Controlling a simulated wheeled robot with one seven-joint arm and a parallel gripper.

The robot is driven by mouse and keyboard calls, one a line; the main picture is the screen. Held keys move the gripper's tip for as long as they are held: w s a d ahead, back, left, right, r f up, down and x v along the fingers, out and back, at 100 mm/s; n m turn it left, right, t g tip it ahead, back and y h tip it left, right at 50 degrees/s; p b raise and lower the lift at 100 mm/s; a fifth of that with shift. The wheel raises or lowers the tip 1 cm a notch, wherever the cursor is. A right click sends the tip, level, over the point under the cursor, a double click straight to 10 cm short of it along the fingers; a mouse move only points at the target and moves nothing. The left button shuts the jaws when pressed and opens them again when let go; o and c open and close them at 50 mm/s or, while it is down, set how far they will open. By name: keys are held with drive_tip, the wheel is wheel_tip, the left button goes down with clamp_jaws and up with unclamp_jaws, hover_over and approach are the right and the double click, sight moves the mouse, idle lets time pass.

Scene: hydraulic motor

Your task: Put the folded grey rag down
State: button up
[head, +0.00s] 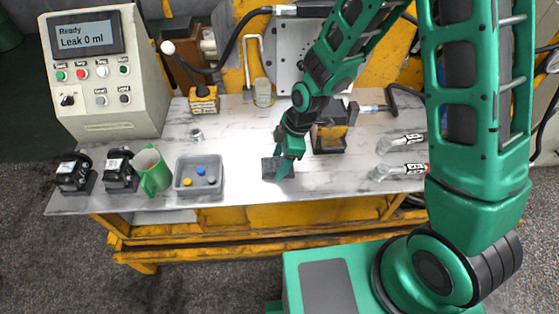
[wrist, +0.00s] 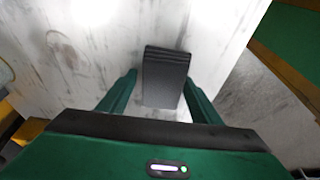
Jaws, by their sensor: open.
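The folded grey rag (head: 270,167) is a small dark pad lying on the metal bench top near its front edge in the head view. In the wrist view the rag (wrist: 165,77) shows as a dark block with several folded layers at its far end. My gripper (head: 283,172) is low over the rag, partly covering it. In the wrist view my gripper (wrist: 160,85) is open, with one green finger on each side of the rag. There is a gap on the left, and the right finger is close to the rag.
On the bench (head: 235,130), a grey tray (head: 199,191) with small coloured parts, a green mug (head: 151,172) and black devices stand left. A dark and yellow block (head: 329,138) is just behind right; silver cylinders (head: 402,170) lie further right. Bench around the rag is clear.

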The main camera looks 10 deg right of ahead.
drive_tip(key=shift+s+f, duration=0.25)
drive_tip(key=shift+s, duration=0.35)
drive_tip(key=shift+r, duration=0.15)
drive_tip(key=v, duration=1.2)
drive_tip(key=shift+w+r, duration=0.25)
drive_tip(key=shift+w, duration=0.15)
